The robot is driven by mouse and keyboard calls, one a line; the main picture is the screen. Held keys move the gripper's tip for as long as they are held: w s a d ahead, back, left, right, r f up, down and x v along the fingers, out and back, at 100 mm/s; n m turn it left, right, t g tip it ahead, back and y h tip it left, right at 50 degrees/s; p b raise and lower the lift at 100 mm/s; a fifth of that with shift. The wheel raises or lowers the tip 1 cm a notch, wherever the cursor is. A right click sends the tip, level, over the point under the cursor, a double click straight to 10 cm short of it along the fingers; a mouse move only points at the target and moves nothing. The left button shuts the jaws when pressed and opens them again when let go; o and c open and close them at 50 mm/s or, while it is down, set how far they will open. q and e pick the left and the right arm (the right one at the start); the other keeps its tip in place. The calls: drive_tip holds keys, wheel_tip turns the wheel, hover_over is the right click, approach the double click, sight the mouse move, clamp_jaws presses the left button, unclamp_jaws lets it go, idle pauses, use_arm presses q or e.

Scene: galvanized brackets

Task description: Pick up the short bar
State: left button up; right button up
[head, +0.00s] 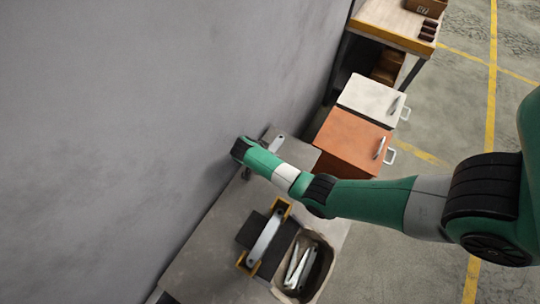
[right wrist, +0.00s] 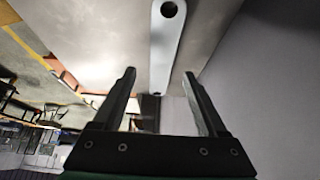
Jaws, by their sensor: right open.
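A pale grey metal bar with a round hole in its end (head: 277,144) lies at the far end of the grey table, close to the wall; my right arm partly hides it. In the right wrist view a pale flat bar (right wrist: 166,45) with a hole runs from the top edge down between the fingers. I take it for the same bar, apparently the short one. My right gripper (right wrist: 159,74) is open, its two dark fingers apart on either side of the bar in the picture, holding nothing. In the head view its fingers are mostly hidden behind the wrist. My left gripper is not in view.
Another bar (head: 265,238) rests across a dark fixture with yellow-orange ends. A bin (head: 325,280) with several bars stands beside it. The wall (head: 130,120) borders the table's left side. An orange cabinet (head: 350,142) and a white one (head: 368,97) stand beyond.

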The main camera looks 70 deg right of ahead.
sight(274, 147)
drive_tip(key=x, duration=0.3)
drive_tip(key=shift+b, duration=0.3)
drive_tip(key=shift+r, duration=0.1)
drive_tip(key=shift+c, duration=0.3)
clamp_jaws()
